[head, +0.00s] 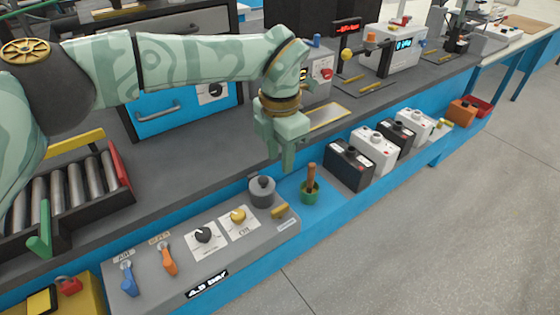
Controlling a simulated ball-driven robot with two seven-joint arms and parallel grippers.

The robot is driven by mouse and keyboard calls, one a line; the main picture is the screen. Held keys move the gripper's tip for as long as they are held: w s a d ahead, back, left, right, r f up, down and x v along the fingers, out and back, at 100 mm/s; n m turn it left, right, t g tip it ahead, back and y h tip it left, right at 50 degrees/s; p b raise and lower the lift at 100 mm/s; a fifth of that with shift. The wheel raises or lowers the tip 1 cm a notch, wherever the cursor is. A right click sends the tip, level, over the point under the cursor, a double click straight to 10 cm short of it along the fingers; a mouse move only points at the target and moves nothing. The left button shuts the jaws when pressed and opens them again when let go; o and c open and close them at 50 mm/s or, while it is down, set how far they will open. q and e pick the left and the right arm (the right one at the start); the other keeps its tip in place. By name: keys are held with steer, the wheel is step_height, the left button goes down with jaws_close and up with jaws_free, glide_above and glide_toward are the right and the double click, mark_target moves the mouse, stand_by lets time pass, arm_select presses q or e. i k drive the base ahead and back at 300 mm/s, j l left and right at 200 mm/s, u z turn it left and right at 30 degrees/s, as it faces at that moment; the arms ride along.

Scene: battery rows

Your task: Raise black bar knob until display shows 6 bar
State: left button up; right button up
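The black knob (203,235) sits on a white dial plate on the sloping grey control panel (140,290), with its white pointer mark too small to read well. The display (207,284) on the panel's front edge reads about 4.9 bar; its second digit is not sharp. My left gripper (281,163) points down above the blue bench edge, to the right of and higher than the black knob, apart from it. Its fingers overlap from this side, so I cannot tell their gap. Nothing shows held in it. My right gripper is out of view.
A yellow knob (238,215) is right beside the black one. Blue (128,279) and orange (167,260) levers stand left. A grey cylinder (262,191) and a green pot with a brown handle (310,188) stand right. Several batteries (349,166) line the bench edge.

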mark_target(203, 234)
steer(key=k, duration=1)
